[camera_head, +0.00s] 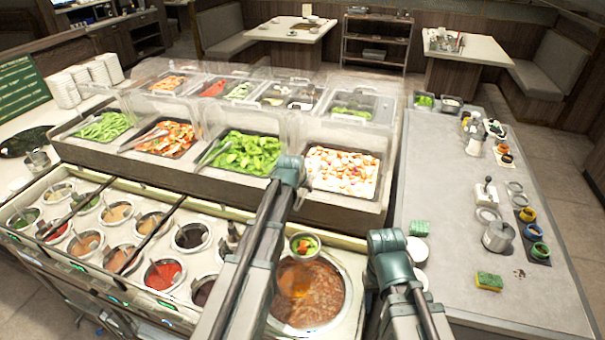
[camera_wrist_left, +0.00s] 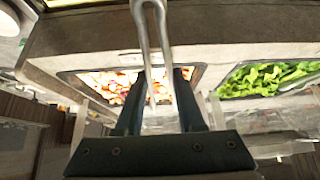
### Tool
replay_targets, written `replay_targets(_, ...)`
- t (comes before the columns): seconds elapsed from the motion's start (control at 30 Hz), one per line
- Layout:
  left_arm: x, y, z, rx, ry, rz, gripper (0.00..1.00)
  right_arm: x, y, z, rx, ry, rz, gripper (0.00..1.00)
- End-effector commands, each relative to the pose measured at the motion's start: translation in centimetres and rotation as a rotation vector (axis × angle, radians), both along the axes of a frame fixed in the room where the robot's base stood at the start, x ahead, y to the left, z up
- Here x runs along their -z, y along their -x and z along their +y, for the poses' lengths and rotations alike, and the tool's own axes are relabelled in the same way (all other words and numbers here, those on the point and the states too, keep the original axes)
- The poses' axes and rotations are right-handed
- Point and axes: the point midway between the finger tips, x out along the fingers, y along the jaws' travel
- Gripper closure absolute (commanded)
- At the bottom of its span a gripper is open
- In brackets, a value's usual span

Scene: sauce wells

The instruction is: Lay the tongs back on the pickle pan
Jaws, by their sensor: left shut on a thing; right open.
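The metal tongs (camera_wrist_left: 152,40) are between the fingers of my left gripper (camera_wrist_left: 155,85) in the left wrist view, their two arms running along the fingers. In the head view my left gripper (camera_head: 290,168) is at the front edge of a pan of white and red diced pieces (camera_head: 343,172), probably the pickle pan. That pan also shows behind the fingers in the left wrist view (camera_wrist_left: 108,82). The tongs are mostly hidden in the head view. My right gripper (camera_head: 388,243) is open and empty by the counter's right end.
A pan of leafy greens (camera_head: 240,150) is left of the diced pieces. Clear guards (camera_head: 345,127) stand behind the front pans. A soup pot (camera_head: 312,295) and sauce wells (camera_head: 165,270) lie nearer. The grey side table (camera_head: 445,200) holds jars and a sponge (camera_head: 489,281).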

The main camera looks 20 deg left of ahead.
Motion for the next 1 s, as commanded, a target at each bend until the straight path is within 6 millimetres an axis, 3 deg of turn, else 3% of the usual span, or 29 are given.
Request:
replay_targets(0.53, 1.3, -12.5, 3.1, -0.001, 0.001, 0.001, 0.69, 1.3, 0.0, 0.0, -0.003, 0.001, 0.0, 0.5)
replay_targets(0.83, 1.3, -13.6, 3.4, -0.001, 0.001, 0.001, 0.69, 1.3, 0.0, 0.0, -0.003, 0.001, 0.0, 0.5)
replay_targets(0.97, 1.5, -15.0, 3.7, -0.001, 0.001, 0.001, 0.69, 1.5, 0.0, 0.0, -0.003, 0.001, 0.0, 0.5)
replay_targets(1.0, 2.3, -14.8, 3.7, -0.001, 0.001, 0.001, 0.69, 2.3, 0.0, 0.0, -0.004, 0.001, 0.0, 0.5)
